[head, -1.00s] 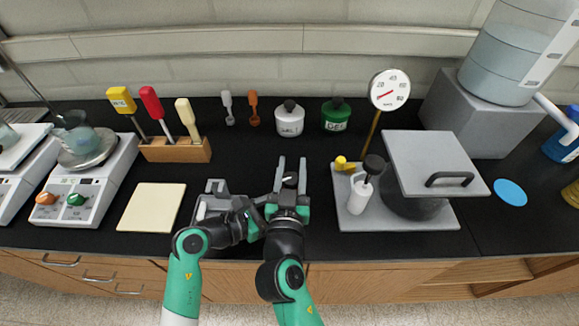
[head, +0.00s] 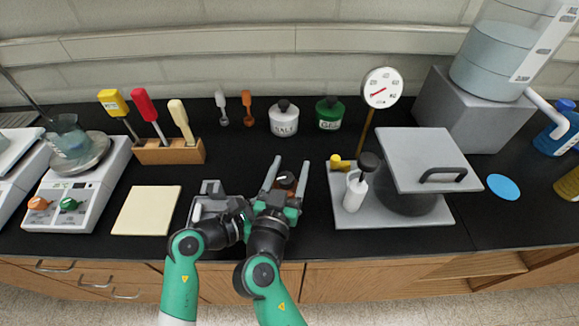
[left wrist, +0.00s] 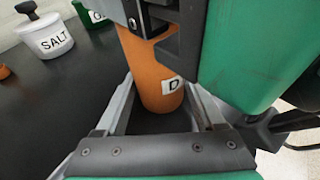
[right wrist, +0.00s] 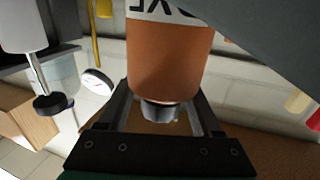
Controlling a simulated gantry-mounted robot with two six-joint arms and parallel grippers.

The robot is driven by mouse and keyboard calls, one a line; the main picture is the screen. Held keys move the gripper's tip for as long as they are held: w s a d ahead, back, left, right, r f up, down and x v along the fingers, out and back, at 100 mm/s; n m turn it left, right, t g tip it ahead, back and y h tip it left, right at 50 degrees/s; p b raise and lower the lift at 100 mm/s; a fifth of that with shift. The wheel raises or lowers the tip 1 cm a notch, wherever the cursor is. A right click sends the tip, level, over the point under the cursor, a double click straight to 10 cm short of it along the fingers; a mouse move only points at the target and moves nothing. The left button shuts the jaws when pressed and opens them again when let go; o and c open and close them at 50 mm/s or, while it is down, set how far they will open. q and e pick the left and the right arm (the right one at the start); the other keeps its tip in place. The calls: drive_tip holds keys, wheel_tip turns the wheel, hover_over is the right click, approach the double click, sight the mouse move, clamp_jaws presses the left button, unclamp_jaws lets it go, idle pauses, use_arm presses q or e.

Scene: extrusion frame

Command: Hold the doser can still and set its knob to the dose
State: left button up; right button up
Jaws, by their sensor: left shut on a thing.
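The doser can is orange with a white label, upright between my left fingers in the left wrist view (left wrist: 155,75). My left gripper (left wrist: 160,92) is shut on its body, low down. My right gripper is open around the knob. I cannot read the knob's setting.
A grey fixture (head: 208,200) stands close left of my grippers. A grey board (head: 425,210) with a pot, white bottle and dial gauge (head: 382,88) is to the right. Salt (head: 283,118) and green (head: 330,113) jars stand behind. A cream pad (head: 147,210) lies left.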

drive_tip(key=shift+r, duration=0.15)
idle(0.4)
drive_tip(key=n+y, duration=0.2)
drive_tip(key=y, duration=0.1)
drive_tip(key=shift+w+a+t+y, duration=0.1)
drive_tip(key=shift+a+t+y, duration=0.1)
drive_tip(key=shift+t+y, duration=0.1)
drive_tip(key=n+y, duration=0.2)
drive_tip(key=a+n+y, duration=0.1)
drive_tip(key=y, duration=0.2)
drive_tip(key=shift+n, duration=0.4)
drive_tip(key=d+v, duration=0.1)
drive_tip(key=v, duration=1.1)
drive_tip(key=d+r+m+t+h, duration=0.1)
drive_tip(key=d+r, duration=0.3)
drive_tip(key=r, duration=0.4)
drive_tip(key=d+r+m+t+h, duration=0.1)
drive_tip(key=d+r+t, duration=0.2)
drive_tip(key=r, duration=0.6)
drive_tip(key=w+d+r+m+t+h, duration=0.1)
drive_tip(key=d+r, duration=0.4)
drive_tip(key=r, duration=0.3)
drive_tip(key=shift+w+d+r+m+t+h, duration=0.1)
drive_tip(key=shift+d+r+m+t+h, duration=0.1)
drive_tip(key=shift+m+t+h, duration=0.15)
drive_tip(key=shift+o, duration=0.2)
